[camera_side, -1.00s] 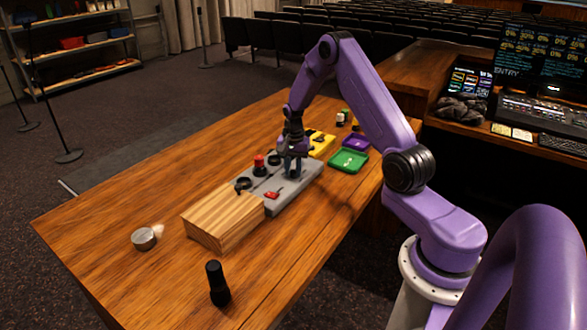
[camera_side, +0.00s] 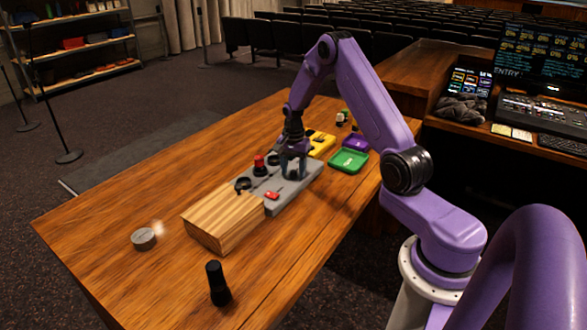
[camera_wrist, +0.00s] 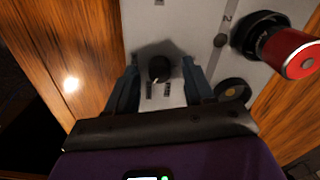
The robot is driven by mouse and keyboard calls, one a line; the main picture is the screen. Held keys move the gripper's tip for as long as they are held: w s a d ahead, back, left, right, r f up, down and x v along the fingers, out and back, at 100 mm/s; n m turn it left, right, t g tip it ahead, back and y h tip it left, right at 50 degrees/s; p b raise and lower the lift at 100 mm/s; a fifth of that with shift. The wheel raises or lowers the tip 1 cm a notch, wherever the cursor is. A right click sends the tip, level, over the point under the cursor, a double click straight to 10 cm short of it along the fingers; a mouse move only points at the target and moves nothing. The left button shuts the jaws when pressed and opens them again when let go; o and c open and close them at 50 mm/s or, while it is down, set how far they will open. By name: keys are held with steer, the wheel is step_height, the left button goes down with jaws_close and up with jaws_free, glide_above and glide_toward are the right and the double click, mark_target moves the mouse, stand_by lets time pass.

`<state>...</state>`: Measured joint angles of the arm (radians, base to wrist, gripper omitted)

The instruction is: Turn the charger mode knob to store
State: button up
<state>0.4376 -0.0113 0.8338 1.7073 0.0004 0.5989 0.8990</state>
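The grey panel (camera_side: 302,188) lies on the wooden table. In the wrist view, a black round knob (camera_wrist: 160,68) with a pale pointer mark sits on the panel (camera_wrist: 185,30), with small printed labels below it. My gripper (camera_wrist: 162,78) is over the panel with its two dark fingers apart, one on each side of the knob. Gaps show between the fingers and the knob. In the side view my gripper (camera_side: 293,172) is low over the panel and hides part of it. The labels are too small to read.
A red-topped button (camera_side: 259,164) stands on the panel close by; it also shows in the wrist view (camera_wrist: 292,54).

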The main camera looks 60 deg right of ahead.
mark_target(294, 171)
steer(key=shift+r, duration=0.1)
step_height(294, 171, up, 17)
steer(key=shift+r, duration=0.15)
stand_by(0.5)
stand_by(0.4)
steer(key=s+a+r+n, duration=0.1)
steer(key=s+a+n, duration=0.2)
steer(key=a+n, duration=0.35)
steer(key=s+a+r+n, duration=0.1)
steer(key=s+a+n, duration=0.25)
steer(key=a, duration=0.55)
steer(key=s+a+n, duration=0.4)
steer(key=a, duration=0.4)
steer(key=s+a+n, duration=0.2)
steer(key=s+n, duration=0.5)
steer(key=s, duration=0.4)
steer(key=s+a+f+n, duration=0.1)
steer(key=s+a+n, duration=0.1)
steer(key=s+n, duration=0.4)
steer(key=s, duration=0.5)
steer(key=shift+s+a+f+n, duration=0.15)
steer(key=shift+s+f+n, duration=0.1)
steer(key=shift+n, duration=0.15)
